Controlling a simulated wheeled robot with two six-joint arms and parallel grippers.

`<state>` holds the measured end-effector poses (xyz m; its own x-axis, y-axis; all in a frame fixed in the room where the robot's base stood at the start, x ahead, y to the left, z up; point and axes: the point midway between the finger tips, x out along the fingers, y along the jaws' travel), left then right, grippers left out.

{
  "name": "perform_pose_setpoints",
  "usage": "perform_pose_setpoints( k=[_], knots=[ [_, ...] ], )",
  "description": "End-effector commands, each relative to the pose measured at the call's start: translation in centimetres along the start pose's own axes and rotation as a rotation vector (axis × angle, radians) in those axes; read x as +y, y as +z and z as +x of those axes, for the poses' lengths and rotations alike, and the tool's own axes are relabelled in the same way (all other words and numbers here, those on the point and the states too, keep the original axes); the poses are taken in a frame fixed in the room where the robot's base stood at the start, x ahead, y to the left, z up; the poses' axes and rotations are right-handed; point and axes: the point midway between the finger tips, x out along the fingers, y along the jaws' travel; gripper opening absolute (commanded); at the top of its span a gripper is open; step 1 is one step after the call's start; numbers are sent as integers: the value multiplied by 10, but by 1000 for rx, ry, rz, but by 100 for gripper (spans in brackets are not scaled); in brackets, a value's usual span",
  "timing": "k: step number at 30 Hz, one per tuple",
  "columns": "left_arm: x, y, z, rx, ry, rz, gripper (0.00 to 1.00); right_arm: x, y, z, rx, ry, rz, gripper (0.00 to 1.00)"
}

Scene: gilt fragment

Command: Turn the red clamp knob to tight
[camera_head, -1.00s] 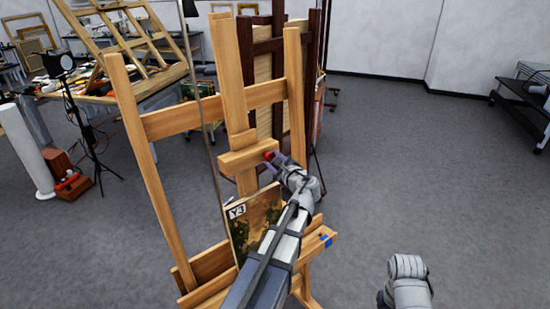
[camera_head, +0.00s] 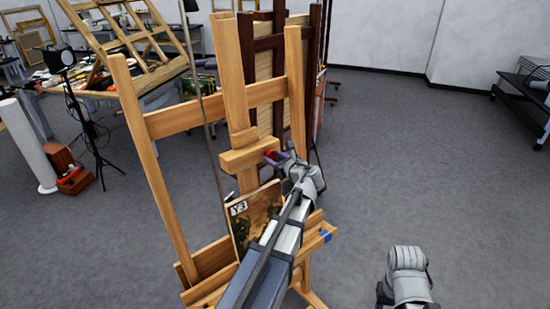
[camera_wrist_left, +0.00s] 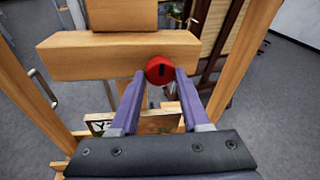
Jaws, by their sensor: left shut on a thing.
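The red clamp knob (camera_wrist_left: 159,70) is round with a dark slot and sits at the right part of the wooden top clamp block (camera_wrist_left: 90,57) of the easel. My left gripper (camera_wrist_left: 160,78) is shut on the knob, with one purple finger on each side. In the head view the knob (camera_head: 270,154) is partly hidden by my left gripper (camera_head: 279,156). A painting labelled Y3 (camera_head: 254,217) stands on the easel below the block. My right gripper is not visible; only a grey part of my right arm shows at the lower right of the head view.
The wooden easel (camera_head: 150,165) stands in front of me. Behind it are a darker easel (camera_head: 262,40) and a cluttered table (camera_head: 105,90). A white cylinder (camera_head: 25,145) and a lamp on a tripod (camera_head: 70,75) stand at left. The floor at right is clear.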

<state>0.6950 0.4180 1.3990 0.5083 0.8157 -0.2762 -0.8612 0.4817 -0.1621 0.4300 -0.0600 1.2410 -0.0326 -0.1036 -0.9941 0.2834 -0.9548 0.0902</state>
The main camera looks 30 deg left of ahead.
Motion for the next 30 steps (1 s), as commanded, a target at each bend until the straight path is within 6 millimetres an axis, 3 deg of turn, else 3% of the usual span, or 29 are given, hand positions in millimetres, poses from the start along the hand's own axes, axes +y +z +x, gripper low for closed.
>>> perform_pose_setpoints(
  k=[13,14,15,21,30],
  knots=[
    [0,2,1,-5,2,11,0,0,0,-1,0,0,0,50],
    [0,2,1,-6,1,11,50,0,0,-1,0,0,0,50],
    [0,2,1,-5,1,11,54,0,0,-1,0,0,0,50],
    [-1,1,0,-3,0,9,76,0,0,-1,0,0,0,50],
    [-1,1,-3,-1,-1,8,76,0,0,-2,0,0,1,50]
  ],
)
